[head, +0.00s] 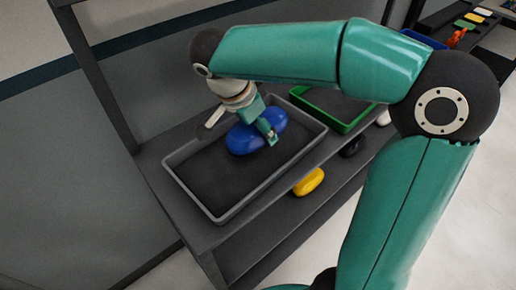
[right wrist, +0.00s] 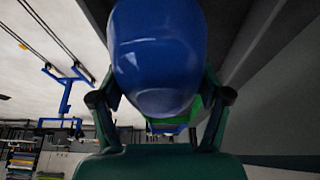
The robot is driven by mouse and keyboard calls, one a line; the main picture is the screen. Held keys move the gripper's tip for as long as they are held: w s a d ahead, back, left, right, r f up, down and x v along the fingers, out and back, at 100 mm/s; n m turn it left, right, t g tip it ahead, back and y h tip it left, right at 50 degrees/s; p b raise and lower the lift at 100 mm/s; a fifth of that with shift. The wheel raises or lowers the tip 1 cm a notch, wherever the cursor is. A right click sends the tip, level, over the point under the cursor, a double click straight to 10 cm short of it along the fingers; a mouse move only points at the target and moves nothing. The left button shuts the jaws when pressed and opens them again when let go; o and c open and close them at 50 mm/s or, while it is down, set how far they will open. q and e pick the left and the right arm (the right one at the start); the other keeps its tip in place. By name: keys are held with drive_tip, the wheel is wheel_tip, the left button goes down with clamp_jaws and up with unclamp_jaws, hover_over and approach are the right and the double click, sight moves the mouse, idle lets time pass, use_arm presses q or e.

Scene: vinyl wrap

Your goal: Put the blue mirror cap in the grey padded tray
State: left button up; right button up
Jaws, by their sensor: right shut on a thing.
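The blue mirror cap (head: 243,139) is a smooth, glossy, rounded shell. My right gripper (head: 258,126) is shut on it, and one finger crosses in front of its middle. In the right wrist view the cap (right wrist: 158,55) sits between both fingers of the gripper (right wrist: 160,100). In the head view the cap is over the far part of the grey tray (head: 275,173), which has a dark lining and is otherwise empty. I cannot tell whether the cap touches the lining. My left gripper is not in view.
The tray stands on a dark shelf rack. A green-rimmed tray (head: 345,128) is beside it at the back right. A yellow cap (head: 309,181) and a black cap (head: 352,147) lie on the rack along the right side. A rack post stands at the left.

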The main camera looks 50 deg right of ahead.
sight(244, 129)
drive_tip(key=shift+f, duration=3.65)
drive_tip(key=o, duration=1.2)
drive_tip(key=shift+f, duration=0.1)
drive_tip(key=v, duration=1.2)
